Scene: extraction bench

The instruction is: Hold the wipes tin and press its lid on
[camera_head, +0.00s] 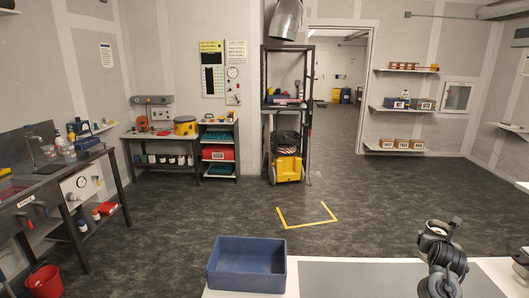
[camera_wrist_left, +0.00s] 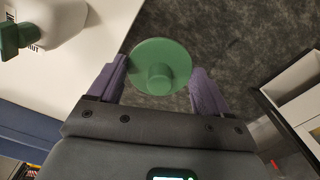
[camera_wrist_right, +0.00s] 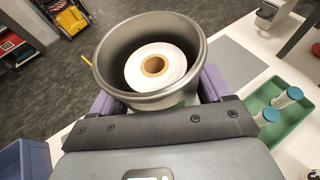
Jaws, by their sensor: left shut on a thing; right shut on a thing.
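The wipes tin (camera_wrist_right: 150,98) is a round grey metal tin, open at the top, in the right wrist view. A white wipes roll (camera_wrist_right: 136,68) with a brown core sits inside it. My right gripper (camera_wrist_right: 158,90) is shut on the tin, one purple finger on each side. The lid (camera_wrist_left: 146,52) is a green disc with a round knob, in the left wrist view. My left gripper (camera_wrist_left: 160,72) is shut on the lid between its purple fingers. The lid is apart from the tin. Neither gripper nor the tin or lid shows clearly in the head view.
A blue bin (camera_head: 246,270) stands on the white table with a grey mat (camera_head: 350,280) to its right. In the right wrist view a green tray (camera_wrist_right: 285,120) with blue-capped vials is right of the tin. A white container with a green top (camera_wrist_left: 45,22) is at upper left.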

